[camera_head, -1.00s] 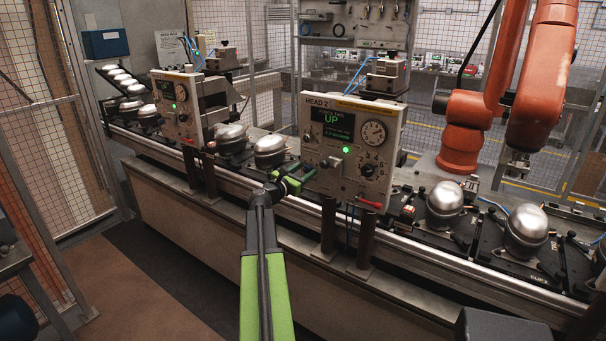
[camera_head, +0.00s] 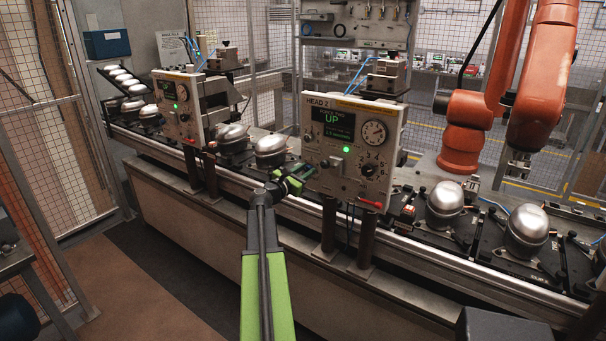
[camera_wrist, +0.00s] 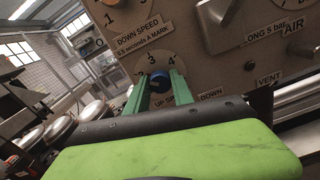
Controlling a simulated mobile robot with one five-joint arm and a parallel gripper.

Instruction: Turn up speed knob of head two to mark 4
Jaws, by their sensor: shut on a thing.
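The head two panel (camera_head: 320,185) is a pale upright box with a lit screen reading UP. My gripper (camera_head: 308,171) reaches its lower left side. Marks 2, 3 and 4 show on the dial plate (camera_wrist: 163,60) above the knob. The knob's pointer cannot be made out. The UP SPEED label (camera_wrist: 165,101) below is partly hidden by my fingers.
The down speed dial (camera_wrist: 128,14) sits just above the held knob. A metal lever (camera_wrist: 216,12) and air and vent labels are to its right. Silver compressors (camera_head: 445,198) stand on pallets along the conveyor. An orange robot arm (camera_head: 462,145) stands behind.

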